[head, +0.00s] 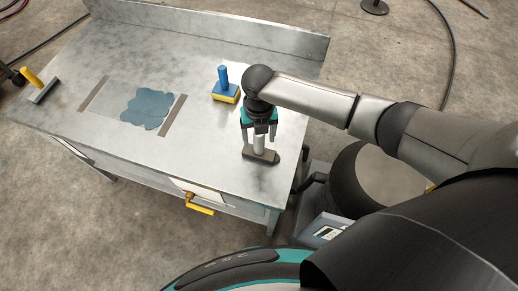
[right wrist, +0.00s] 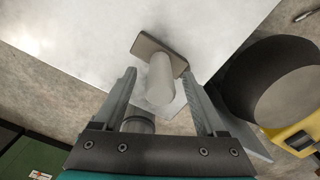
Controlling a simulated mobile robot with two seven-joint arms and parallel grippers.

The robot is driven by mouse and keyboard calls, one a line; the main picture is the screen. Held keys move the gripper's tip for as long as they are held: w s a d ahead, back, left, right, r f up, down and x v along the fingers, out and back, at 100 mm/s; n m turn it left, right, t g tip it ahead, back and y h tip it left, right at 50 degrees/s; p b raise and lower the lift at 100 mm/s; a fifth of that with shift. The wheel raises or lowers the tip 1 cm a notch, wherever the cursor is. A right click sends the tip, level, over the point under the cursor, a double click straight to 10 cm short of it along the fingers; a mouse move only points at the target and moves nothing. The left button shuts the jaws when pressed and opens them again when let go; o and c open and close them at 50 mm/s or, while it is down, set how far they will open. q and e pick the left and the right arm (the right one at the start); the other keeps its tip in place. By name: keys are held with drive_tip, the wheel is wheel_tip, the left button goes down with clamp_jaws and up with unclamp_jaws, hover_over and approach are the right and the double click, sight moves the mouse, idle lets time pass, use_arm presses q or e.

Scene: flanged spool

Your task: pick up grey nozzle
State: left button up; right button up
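The grey nozzle (head: 261,154) stands on the metal table near its right front corner, with a pale upright tube and a flat dark foot. My right gripper (head: 259,131) points down over it, its fingers on either side of the tube. In the right wrist view the gripper (right wrist: 159,76) is open, and the nozzle's tube (right wrist: 160,80) lies between the fingers with gaps visible on both sides. The foot reaches beyond the fingertips. Contact with the tube is not visible. My left gripper is not in view.
A blue-handled yellow block (head: 226,92) stands behind the nozzle on the table (head: 185,60). A blue patch (head: 148,108) lies between two dark strips. A yellow-handled squeegee-like tool (head: 38,85) is at the far left. A yellow drawer handle (head: 200,209) juts from the front.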

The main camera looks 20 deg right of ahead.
clamp_jaws()
idle(0.3)
idle(0.9)
